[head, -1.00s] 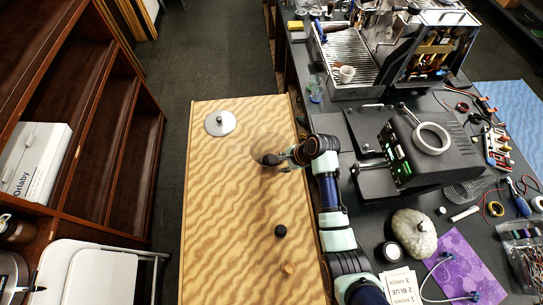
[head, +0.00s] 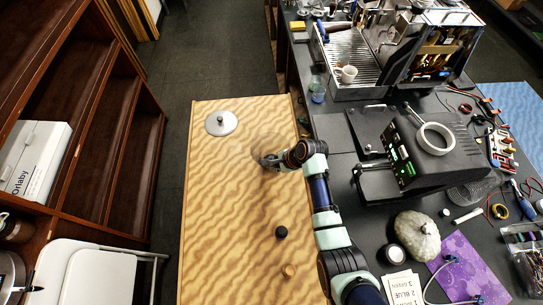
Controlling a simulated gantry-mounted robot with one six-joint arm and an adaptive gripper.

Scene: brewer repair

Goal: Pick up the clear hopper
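The clear hopper (head: 266,142) is a faint, see-through round shape on the wooden board, near its right edge. My gripper (head: 268,161) reaches in from the right and is low at the hopper's near side. It overlaps the hopper's lower rim in this view. The fingers are small and dark here, so I cannot tell whether they are open or shut, or whether they touch the hopper.
A grey round lid with a knob (head: 221,123) lies on the wooden board (head: 215,200) to the left. A black knob (head: 281,232) and a wooden piece (head: 289,271) lie nearer. A black machine (head: 432,150) stands on the dark bench at right.

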